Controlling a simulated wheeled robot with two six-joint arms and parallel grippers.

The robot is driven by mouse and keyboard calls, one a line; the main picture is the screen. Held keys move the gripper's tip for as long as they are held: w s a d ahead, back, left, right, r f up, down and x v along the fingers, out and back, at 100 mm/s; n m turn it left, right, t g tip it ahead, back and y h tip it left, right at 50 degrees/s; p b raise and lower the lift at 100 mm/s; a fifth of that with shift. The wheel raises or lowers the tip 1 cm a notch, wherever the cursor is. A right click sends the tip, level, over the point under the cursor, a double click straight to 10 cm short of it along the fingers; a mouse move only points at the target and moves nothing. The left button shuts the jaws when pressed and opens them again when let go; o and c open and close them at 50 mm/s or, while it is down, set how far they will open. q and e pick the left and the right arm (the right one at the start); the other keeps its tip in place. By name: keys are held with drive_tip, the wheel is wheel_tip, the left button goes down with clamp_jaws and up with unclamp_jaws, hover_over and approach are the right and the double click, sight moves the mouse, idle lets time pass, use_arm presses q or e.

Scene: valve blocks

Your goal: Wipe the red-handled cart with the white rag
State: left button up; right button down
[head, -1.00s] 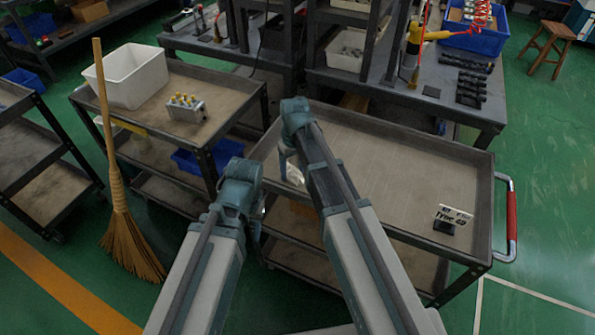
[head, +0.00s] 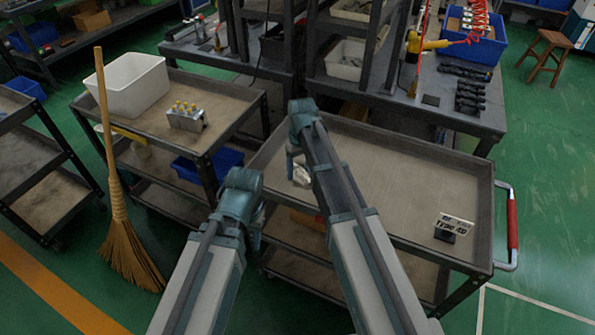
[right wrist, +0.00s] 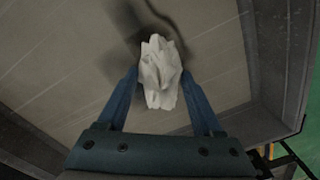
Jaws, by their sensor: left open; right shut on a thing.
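The red-handled cart (head: 400,190) stands in front of me, its red handle (head: 512,224) on the right end. Its top tray also fills the right wrist view (right wrist: 60,60). The white rag (right wrist: 161,72) is bunched between the fingers of my right gripper (right wrist: 160,98), which is shut on it. In the head view the rag (head: 300,174) shows at the left part of the top tray, partly hidden by my right arm. I cannot tell whether it touches the tray. My left gripper (head: 254,228) is open, beside the cart's left front, apart from it and partly hidden.
Another cart (head: 235,95) at the left holds a white bin (head: 130,85) and a valve block (head: 187,116). A broom (head: 125,235) stands beside it. A workbench (head: 440,95) lies behind. Most of the tray is clear.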

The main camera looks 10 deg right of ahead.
drive_tip(key=shift+w+d, duration=0.45)
drive_tip(key=shift+w, duration=0.2)
drive_tip(key=shift+w+d, duration=0.4)
drive_tip(key=shift+w, duration=0.25)
drive_tip(key=shift+w+d, duration=0.5)
drive_tip(key=shift+w, duration=0.2)
drive_tip(key=shift+w+d, duration=0.5)
drive_tip(key=shift+w, duration=0.2)
drive_tip(key=shift+w+d, duration=0.55)
drive_tip(key=shift+w, duration=0.25)
drive_tip(key=shift+w+d, duration=0.5)
drive_tip(key=shift+w, duration=0.25)
drive_tip(key=shift+s+a+r+p, duration=0.1)
drive_tip(key=shift+r+p, duration=0.4)
wheel_tip(320, 180, up, 5)
drive_tip(key=p, duration=0.5)
